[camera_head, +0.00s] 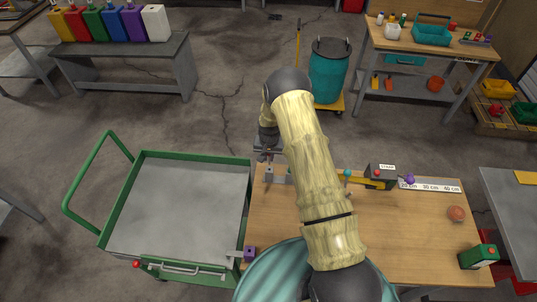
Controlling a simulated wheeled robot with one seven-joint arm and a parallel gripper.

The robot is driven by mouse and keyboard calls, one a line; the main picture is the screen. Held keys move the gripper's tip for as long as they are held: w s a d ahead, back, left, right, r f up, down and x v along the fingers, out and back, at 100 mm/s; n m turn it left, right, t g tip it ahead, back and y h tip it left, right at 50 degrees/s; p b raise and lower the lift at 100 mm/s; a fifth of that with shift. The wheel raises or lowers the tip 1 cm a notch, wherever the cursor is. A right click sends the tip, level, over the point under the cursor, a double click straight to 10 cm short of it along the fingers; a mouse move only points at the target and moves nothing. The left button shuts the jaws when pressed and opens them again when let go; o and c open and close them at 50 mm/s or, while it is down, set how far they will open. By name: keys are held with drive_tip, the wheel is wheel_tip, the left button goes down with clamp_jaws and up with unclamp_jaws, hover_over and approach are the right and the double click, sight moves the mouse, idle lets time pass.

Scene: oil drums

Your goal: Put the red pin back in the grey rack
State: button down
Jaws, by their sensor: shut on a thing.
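My gripper (264,158) is at the left back edge of the wooden table, just above a small grey block. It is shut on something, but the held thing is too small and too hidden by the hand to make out. The small grey block (269,174), with another grey piece just to its right, stands on the table's back left corner and may be the grey rack. My arm covers part of that area. I cannot clearly make out the red pin.
The wooden table (420,225) also holds a dark box with a red button (382,172), a ruler strip (440,185), a reddish ball (456,213), a green box (478,257) and a purple block (250,254). A green-railed cart (180,205) stands left, its grey bed empty.

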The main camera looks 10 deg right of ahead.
drive_tip(key=shift+f+b, duration=0.35)
drive_tip(key=shift+f, duration=0.8)
drive_tip(key=shift+f+b, duration=1.55)
drive_tip(key=shift+b, duration=0.35)
idle(0.9)
drive_tip(key=shift+f+b, duration=1.5)
drive_tip(key=shift+f, duration=0.25)
idle(0.5)
drive_tip(key=shift+s+a+f+b, duration=0.1)
drive_tip(key=shift+f+b, duration=0.25)
drive_tip(key=shift+f, duration=0.05)
drive_tip(key=shift+f, duration=0.1)
drive_tip(key=shift+f+b, duration=0.3)
drive_tip(key=shift+b, duration=0.05)
